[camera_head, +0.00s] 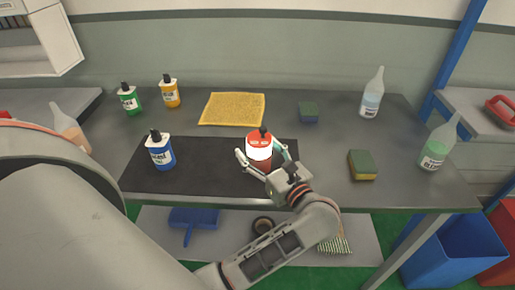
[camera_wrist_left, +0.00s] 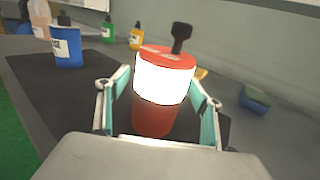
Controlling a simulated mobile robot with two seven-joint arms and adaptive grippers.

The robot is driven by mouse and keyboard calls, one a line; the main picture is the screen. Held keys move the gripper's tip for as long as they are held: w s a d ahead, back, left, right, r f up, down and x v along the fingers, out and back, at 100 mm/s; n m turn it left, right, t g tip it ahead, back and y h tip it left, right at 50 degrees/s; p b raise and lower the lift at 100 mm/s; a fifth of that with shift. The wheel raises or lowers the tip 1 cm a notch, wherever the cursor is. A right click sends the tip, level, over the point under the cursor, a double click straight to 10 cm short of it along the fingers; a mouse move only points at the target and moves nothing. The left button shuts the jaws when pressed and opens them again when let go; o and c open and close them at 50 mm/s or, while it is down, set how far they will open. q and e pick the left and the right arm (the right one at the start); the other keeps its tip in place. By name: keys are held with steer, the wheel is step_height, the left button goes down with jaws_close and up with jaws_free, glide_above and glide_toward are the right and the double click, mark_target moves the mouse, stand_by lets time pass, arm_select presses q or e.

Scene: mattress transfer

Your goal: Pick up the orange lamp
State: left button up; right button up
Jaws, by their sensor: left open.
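No orange lamp shows in either view. My left gripper (camera_head: 262,160) is open, with its fingers on either side of a red bottle (camera_head: 260,137) with a white label and black cap. The bottle stands upright on the black mat (camera_head: 215,176). In the left wrist view the red bottle (camera_wrist_left: 163,88) is between the two teal-padded fingers; I cannot tell if they touch it. Its lower part is partly hidden by my gripper. My right gripper is not in view.
A blue bottle (camera_head: 161,153) stands on the mat's left. A blue bin (camera_head: 455,255) stands at lower right.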

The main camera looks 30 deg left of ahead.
arm_select(q)
steer(key=shift+s+d, duration=0.1)
steer(key=shift+d, duration=0.05)
steer(key=c, duration=1.6)
steer(key=shift+o, duration=0.2)
steer(key=shift+r, duration=0.1)
